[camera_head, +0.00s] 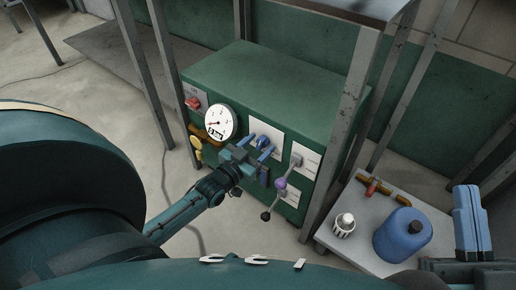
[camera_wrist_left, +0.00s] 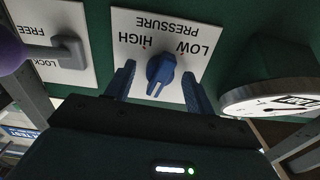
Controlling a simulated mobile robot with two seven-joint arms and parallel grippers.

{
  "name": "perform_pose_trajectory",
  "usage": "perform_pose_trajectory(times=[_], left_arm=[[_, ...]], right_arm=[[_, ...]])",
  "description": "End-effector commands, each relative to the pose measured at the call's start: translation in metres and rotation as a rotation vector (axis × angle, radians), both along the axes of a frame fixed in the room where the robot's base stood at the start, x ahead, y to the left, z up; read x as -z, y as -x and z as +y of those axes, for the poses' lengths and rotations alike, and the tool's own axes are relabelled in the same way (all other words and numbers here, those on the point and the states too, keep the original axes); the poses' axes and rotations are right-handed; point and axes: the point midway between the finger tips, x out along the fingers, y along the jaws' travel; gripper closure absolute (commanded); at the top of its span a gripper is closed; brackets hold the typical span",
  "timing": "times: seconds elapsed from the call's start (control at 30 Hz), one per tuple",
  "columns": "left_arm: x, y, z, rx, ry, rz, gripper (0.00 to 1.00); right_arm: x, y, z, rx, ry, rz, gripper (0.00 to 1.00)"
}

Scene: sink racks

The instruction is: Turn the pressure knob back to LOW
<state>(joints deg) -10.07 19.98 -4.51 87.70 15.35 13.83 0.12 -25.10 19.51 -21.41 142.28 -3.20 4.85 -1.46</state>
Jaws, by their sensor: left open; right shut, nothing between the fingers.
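The blue pressure knob (camera_head: 263,142) sits on a white plate on the front of the green cabinet. In the left wrist view the knob (camera_wrist_left: 161,70) shows on the white plate (camera_wrist_left: 128,20), whose words PRESSURE, LOW and HIGH appear upside down. A pale line on the knob points toward the bottom of that picture. My left gripper (camera_head: 257,150) is open at the plate. In the wrist view its fingers (camera_wrist_left: 158,88) stand on either side of the knob, with visible gaps. My right gripper (camera_head: 470,220) is shut and empty at the lower right, away from the cabinet.
A round white gauge (camera_head: 219,122) is left of the knob, close to my left gripper. A lever with a purple part (camera_head: 280,184) is to the right. Metal posts (camera_head: 340,120) frame the cabinet. A low table holds a blue jug (camera_head: 402,236) and a white-capped container (camera_head: 344,226).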

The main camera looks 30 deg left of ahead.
Motion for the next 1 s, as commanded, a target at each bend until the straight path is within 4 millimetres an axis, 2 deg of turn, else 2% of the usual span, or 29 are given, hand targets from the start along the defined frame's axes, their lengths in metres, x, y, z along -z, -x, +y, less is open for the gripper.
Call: perform_pose_trajectory(times=[0.27, 0.8, 1.0], left_arm=[[0.0001, -0.0012, -0.0002, 0.000, 0.000, 0.001, 0.46], [0.0002, -0.0009, -0.0002, 0.000, 0.000, 0.001, 0.90], [-0.0001, -0.0008, -0.0001, 0.000, 0.012, 0.002, 0.91]], right_arm=[[-0.0014, -0.0001, -0.0002, 0.000, 0.002, -0.008, 1.00], [-0.0010, -0.0002, -0.0001, 0.000, 0.001, -0.006, 1.00], [-0.0022, -0.0003, -0.0001, 0.000, 0.001, -0.005, 1.00]])
